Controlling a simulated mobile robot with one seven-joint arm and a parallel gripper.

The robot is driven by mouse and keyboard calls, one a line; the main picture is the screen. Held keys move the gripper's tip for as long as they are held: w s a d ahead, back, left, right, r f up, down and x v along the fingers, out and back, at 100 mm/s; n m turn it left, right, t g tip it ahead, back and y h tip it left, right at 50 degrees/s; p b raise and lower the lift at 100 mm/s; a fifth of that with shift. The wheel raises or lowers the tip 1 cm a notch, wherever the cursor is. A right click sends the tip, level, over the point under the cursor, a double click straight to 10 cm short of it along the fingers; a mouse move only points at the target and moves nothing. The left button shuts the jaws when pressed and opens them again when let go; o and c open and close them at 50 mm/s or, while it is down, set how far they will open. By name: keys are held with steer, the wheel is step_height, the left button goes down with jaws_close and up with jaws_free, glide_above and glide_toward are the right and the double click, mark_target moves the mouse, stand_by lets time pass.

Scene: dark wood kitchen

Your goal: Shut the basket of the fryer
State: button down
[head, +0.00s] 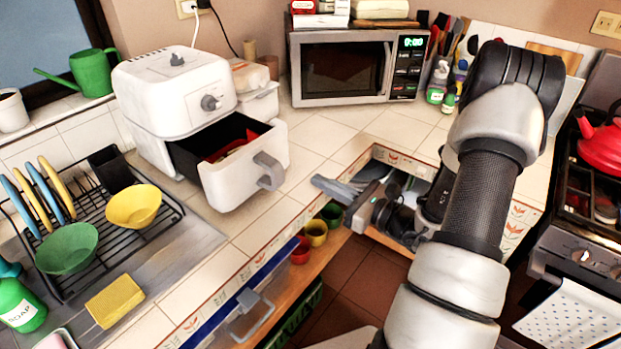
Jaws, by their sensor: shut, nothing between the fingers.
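The white air fryer (178,95) stands on the tiled counter at the left of the head view. Its basket (236,178) is pulled out toward the front right, with the dark inside showing and something reddish in it. The grey basket handle (269,171) faces my arm. My gripper (318,182) is shut and empty, to the right of the handle and apart from it. It points left toward the basket front.
A dish rack (100,225) with bowls and plates stands at the front left. A microwave (343,67) is at the back. An open drawer (388,240) lies below my gripper. A stove (590,240) is at the right. The tiles right of the basket are clear.

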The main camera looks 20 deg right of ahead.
mark_target(238, 140)
steer(key=x, duration=1.2)
steer(key=shift+w+a, duration=0.1)
steer(key=shift+a, duration=0.05)
steer(key=b+x, duration=0.3)
steer(key=x, duration=1.3)
steer(key=shift+a+b, duration=0.15)
steer(key=shift+b, duration=0.2)
steer(key=shift+w+a, duration=0.35)
steer(key=shift+w, duration=0.15)
steer(key=shift+w+r, duration=0.1)
steer(key=shift+r, duration=0.2)
steer(key=shift+a+r, duration=0.1)
steer(key=shift+r, duration=0.05)
